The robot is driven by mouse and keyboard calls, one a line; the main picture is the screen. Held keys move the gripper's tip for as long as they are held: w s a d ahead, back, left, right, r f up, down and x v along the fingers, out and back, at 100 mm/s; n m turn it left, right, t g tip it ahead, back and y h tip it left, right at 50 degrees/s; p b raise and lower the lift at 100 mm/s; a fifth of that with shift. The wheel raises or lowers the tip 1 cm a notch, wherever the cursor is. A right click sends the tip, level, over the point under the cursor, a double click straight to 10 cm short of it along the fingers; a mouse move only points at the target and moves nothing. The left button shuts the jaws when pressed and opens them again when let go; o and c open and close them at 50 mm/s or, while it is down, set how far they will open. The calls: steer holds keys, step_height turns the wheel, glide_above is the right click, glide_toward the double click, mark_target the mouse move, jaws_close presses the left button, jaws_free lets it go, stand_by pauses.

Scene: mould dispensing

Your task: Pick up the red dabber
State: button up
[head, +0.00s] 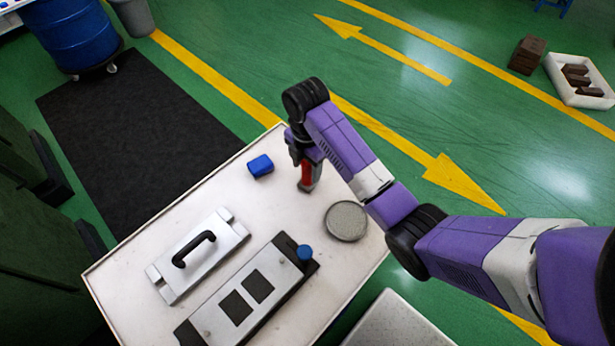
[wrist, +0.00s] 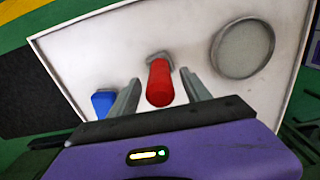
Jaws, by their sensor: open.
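The red dabber (head: 306,175) stands on the white table near its far right edge in the head view. In the wrist view the red dabber (wrist: 160,84) lies between my two fingers, with a grey base at its far end. My gripper (wrist: 160,92) is open, with one finger on each side of the dabber and a visible gap to each. In the head view my gripper (head: 305,160) is right above the dabber and hides its upper part.
The white table (head: 210,200) also holds a blue block (head: 260,166), a round grey dish (head: 346,221), a plate with a black handle (head: 197,253) and a mould base (head: 250,295) with a blue knob (head: 305,253). The dish and blue block flank the dabber.

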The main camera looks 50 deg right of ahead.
mark_target(307, 175)
steer(key=shift+f, duration=2)
jaws_close()
steer(key=shift+r, duration=0.1)
step_height(307, 175, up, 10)
steer(key=shift+p, duration=0.5)
step_height(307, 175, up, 10)
steer(key=p, duration=0.5)
